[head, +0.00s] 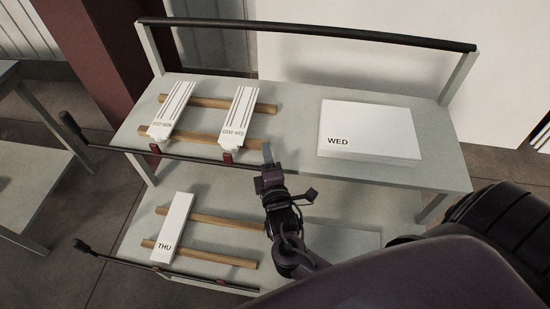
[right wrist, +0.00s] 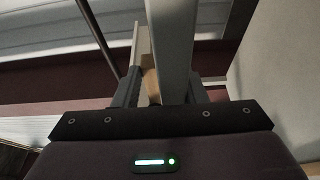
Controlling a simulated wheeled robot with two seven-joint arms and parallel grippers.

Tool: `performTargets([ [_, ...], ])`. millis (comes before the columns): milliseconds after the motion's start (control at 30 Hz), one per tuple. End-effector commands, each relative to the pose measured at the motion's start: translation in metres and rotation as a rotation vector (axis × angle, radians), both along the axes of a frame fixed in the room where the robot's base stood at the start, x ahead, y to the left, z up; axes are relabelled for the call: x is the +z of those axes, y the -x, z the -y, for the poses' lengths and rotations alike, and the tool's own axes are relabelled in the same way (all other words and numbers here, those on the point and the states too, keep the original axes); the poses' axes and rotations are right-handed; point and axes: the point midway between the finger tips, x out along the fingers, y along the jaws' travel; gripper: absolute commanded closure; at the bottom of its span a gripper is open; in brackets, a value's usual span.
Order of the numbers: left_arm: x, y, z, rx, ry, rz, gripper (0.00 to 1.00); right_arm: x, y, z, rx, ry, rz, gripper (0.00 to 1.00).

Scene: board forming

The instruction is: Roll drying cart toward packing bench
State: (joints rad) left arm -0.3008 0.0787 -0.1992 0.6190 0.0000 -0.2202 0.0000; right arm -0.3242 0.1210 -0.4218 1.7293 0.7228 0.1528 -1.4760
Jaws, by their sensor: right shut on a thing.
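The drying cart (head: 290,98) is a grey two-shelf cart with a black push bar (head: 300,30) along its far side. My right gripper (head: 267,158) is at the near edge of the upper shelf and is shut on it. In the right wrist view a grey edge (right wrist: 168,50) runs between the two fingers (right wrist: 160,90). My left gripper is out of view. A grey two-level bench (head: 30,195) stands at the left edge, apart from the cart. I cannot tell whether it is the packing bench.
The upper shelf carries two white strips (head: 172,110) on wooden bars and a white stack marked WED (head: 370,132). The lower shelf carries a white piece marked THU (head: 173,228). A dark red column (head: 95,50) stands behind, left. Bare floor (head: 110,200) separates bench and cart.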

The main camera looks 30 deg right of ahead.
Motion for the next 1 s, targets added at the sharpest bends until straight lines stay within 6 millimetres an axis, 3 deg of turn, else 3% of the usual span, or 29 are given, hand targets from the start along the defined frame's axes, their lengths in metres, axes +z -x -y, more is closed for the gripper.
performTargets([
  [33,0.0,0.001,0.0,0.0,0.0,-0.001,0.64,0.004,-0.008,-0.017,0.028,-0.011,0.008,1.0],
  [200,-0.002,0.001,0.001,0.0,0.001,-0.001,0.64,0.005,-0.035,-0.055,0.032,-0.015,0.012,1.0],
  [400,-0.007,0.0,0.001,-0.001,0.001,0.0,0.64,0.005,-0.058,-0.086,0.032,-0.012,0.011,1.0],
  [800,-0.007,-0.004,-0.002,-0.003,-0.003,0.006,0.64,0.003,-0.061,-0.088,0.02,-0.008,0.002,1.0],
  [833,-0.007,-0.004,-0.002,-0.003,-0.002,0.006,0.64,0.003,-0.061,-0.088,0.02,-0.008,0.002,0.59],
  [1000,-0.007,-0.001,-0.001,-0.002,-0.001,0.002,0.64,0.003,-0.061,-0.088,0.021,-0.007,0.004,0.4],
])
